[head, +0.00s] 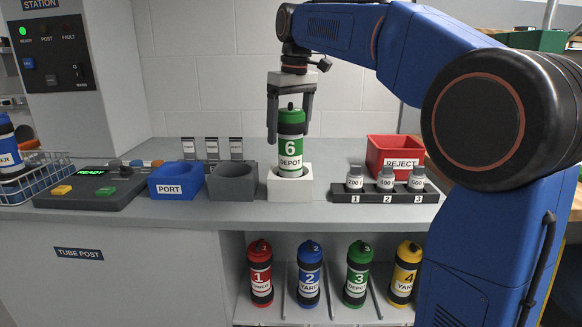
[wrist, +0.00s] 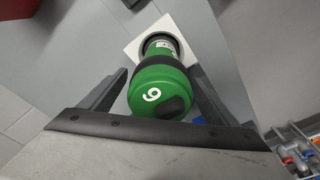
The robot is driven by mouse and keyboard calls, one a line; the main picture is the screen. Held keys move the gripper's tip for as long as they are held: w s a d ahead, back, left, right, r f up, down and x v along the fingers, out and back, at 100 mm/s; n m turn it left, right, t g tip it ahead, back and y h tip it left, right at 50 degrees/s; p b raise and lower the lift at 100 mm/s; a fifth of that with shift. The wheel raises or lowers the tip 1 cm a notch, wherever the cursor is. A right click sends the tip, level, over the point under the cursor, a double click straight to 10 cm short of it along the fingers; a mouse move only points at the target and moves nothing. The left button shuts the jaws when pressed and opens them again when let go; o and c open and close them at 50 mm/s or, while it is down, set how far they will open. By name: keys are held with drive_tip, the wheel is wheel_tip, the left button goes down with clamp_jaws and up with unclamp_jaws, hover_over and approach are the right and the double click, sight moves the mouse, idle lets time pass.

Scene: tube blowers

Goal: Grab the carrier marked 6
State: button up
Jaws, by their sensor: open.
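The green carrier marked 6 (head: 291,146), labelled DEPOT, stands upright in a white square holder (head: 290,186) on the counter. My gripper (head: 290,140) points down over it, with its two fingers apart on either side of the carrier's upper part. In the wrist view the green carrier (wrist: 162,88) with a white 6 on its end lies between the open fingers (wrist: 160,100). Gaps show between the fingers and the carrier, most clearly on the left. The carrier's lower end is hidden in the holder.
A rack of small numbered bottles (head: 386,190) and a red REJECT bin (head: 396,157) are at right. Several carriers, including red carrier 1 (head: 260,274), stand on the shelf below.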

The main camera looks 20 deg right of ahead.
drive_tip(key=shift+c, duration=0.6)
drive_tip(key=c, duration=1.6)
drive_tip(key=shift+r, duration=0.1)
